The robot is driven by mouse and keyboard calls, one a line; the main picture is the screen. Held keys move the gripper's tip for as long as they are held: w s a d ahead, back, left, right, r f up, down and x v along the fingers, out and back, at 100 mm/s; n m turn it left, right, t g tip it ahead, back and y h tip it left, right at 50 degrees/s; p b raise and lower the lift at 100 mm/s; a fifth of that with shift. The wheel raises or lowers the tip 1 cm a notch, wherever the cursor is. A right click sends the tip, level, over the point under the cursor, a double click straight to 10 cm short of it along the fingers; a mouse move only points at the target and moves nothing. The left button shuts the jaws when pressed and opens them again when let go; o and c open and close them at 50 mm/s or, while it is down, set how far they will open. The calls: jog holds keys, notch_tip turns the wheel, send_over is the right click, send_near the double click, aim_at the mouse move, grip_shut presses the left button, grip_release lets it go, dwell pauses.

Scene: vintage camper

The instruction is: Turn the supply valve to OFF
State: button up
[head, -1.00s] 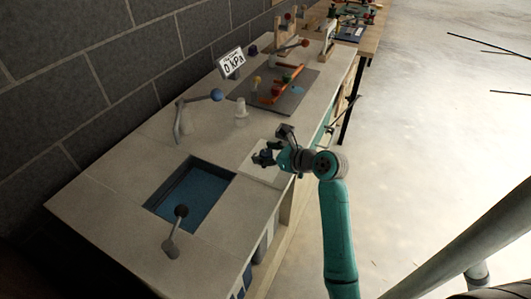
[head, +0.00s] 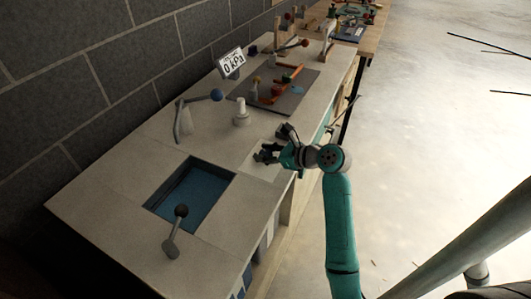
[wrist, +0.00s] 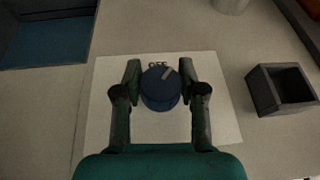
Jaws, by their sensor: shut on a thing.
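The supply valve (wrist: 160,92) is a round blue knob with a grey pointer bar, on a pale square plate (wrist: 110,130). In the wrist view the pointer slants up and right, a little to the right of the OFF label (wrist: 157,65) on the plate. My gripper (wrist: 160,70) has one finger on each side of the knob and is shut on it. In the head view my gripper (head: 266,154) is low over the plate, near the counter's front edge, and hides most of the knob.
A small dark open box (wrist: 281,90) stands right of the plate. A sink basin (head: 195,192), a blue-ended lever (head: 216,95) and a dark-knobbed lever (head: 173,240) are nearby. A white fitting (head: 241,113) stands behind. A sign (head: 232,64) reads 0 kPa.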

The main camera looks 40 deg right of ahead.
jog(key=n+g+y, duration=0.2)
jog(key=n+y, duration=0.2)
jog(key=shift+n+g+y, duration=1.3)
jog(key=shift+n+y, duration=0.2)
jog(key=shift+n, duration=0.4)
jog(key=o, duration=1.1)
jog(key=shift+o, duration=0.2)
jog(key=shift+v, duration=3.75)
jog(key=shift+w+d, duration=0.1)
